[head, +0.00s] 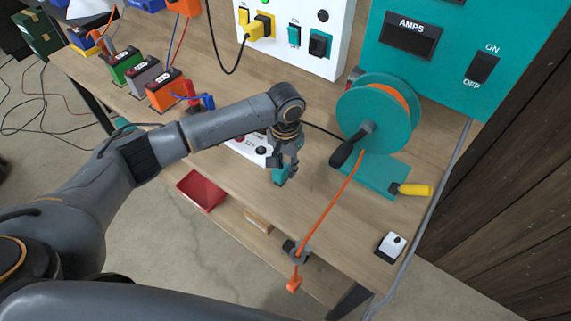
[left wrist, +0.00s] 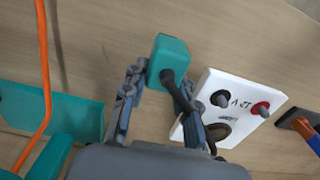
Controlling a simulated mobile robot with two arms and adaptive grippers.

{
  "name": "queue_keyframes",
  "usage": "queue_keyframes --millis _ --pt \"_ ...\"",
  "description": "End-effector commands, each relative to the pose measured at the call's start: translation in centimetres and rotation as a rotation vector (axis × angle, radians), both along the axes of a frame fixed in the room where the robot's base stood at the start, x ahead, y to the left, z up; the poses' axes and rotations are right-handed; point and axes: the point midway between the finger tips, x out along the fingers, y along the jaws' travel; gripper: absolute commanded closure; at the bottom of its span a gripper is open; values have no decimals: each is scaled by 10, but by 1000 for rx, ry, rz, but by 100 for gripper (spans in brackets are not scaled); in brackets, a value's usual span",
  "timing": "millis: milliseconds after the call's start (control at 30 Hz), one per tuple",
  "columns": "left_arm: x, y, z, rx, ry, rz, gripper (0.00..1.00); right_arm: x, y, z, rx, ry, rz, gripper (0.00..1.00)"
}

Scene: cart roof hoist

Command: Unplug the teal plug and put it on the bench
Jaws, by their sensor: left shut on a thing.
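The teal plug (head: 280,174) is held by my left gripper (head: 285,161), low over the front part of the wooden bench (head: 330,205). In the left wrist view the plug (left wrist: 170,55) shows as a teal block with a dark cord running from it, between the fingers of my left gripper (left wrist: 160,84). I cannot tell whether the plug touches the bench. My right gripper is not in view.
A teal reel (head: 372,112) with orange cord stands right of my gripper. A white box with knobs (left wrist: 232,100) is close beside the plug. Batteries (head: 165,92) line the left. A white switch (head: 392,245) sits at the right edge. Bench between gripper and reel base is fairly clear.

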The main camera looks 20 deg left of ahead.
Motion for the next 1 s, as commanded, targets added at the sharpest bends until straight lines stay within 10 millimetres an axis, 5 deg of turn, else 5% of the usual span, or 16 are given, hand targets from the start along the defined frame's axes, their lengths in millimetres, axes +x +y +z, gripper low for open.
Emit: queue_keyframes --millis 600,633,733,1000 --pt "0 0 -10 -1 -1 0 100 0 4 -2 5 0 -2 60" --pt "0 0 -10 -1 -1 0 69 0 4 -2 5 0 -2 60" --pt "0 0 -10 -1 -1 0 48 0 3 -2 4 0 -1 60" --pt "0 0 -10 0 0 0 44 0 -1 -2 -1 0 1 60"
